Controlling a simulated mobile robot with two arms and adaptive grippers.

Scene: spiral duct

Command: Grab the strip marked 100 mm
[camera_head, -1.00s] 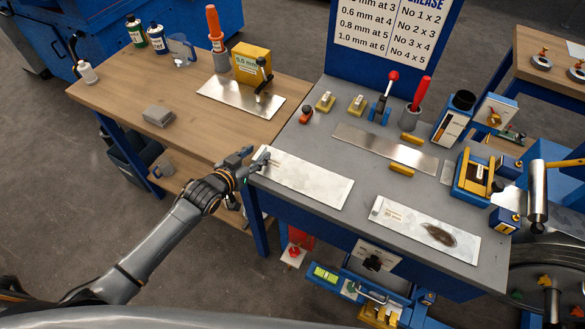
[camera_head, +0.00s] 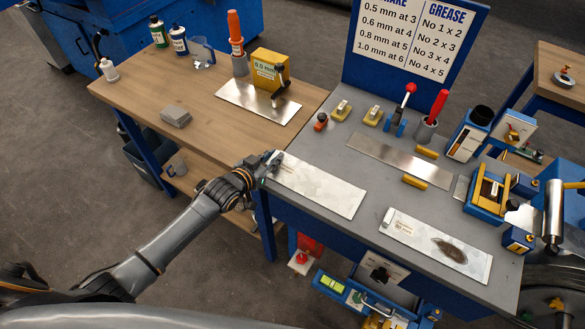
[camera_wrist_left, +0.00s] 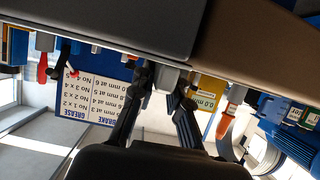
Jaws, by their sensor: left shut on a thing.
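A pale metal strip (camera_head: 320,187) lies along the left part of the grey bench top, its left end at the bench edge. My left gripper (camera_head: 272,166) is at that end and shut on it; the fingers cover part of the end, and I cannot read its marking. In the left wrist view the gripper fingers (camera_wrist_left: 163,78) close in at the bench edge. A second pale strip (camera_head: 420,238), with a dark stain and a small label too small to read surely, lies to the right, apart from the gripper. My right gripper is not in view.
A longer bare metal strip (camera_head: 390,157) lies behind, with yellow blocks (camera_head: 414,182) beside it. A red-handled tool (camera_head: 437,106) and a blue sign board (camera_head: 415,45) stand further back. The wooden table (camera_head: 220,130) at left holds bottles and a metal plate (camera_head: 255,104).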

